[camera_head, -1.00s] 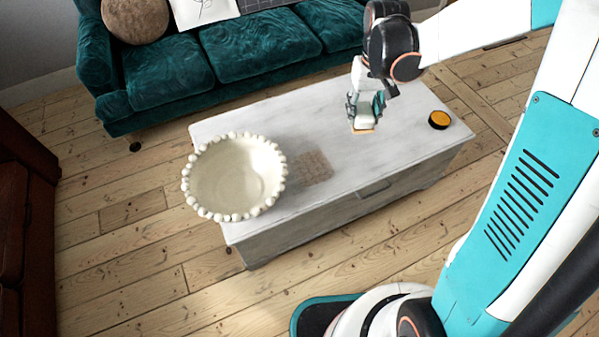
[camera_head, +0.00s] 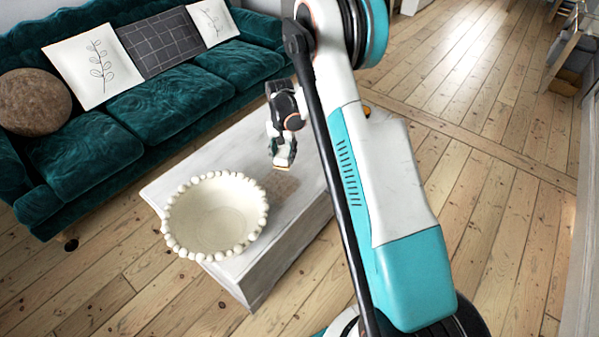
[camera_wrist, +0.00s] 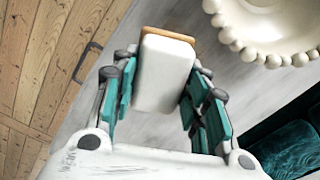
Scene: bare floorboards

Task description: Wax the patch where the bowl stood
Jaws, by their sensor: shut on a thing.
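My gripper (camera_head: 281,150) is shut on a white applicator block (camera_wrist: 163,72) with a tan pad along its end. In the head view the block (camera_head: 284,157) hangs pad-down at the far edge of a dull brownish patch (camera_head: 281,188) on the pale tabletop. I cannot tell whether the pad touches the table. The cream bowl (camera_head: 214,212) with a beaded rim stands beside the patch, to its left, at the table's near-left end. The bowl's rim also shows at the upper right of the wrist view (camera_wrist: 245,53). The patch is not clear in the wrist view.
The pale wooden coffee table (camera_head: 165,188) stands before a teal sofa (camera_head: 150,105) with cushions. A tin with orange contents (camera_head: 366,111) is mostly hidden behind my arm. Bare floorboards (camera_head: 490,230) lie open to the right.

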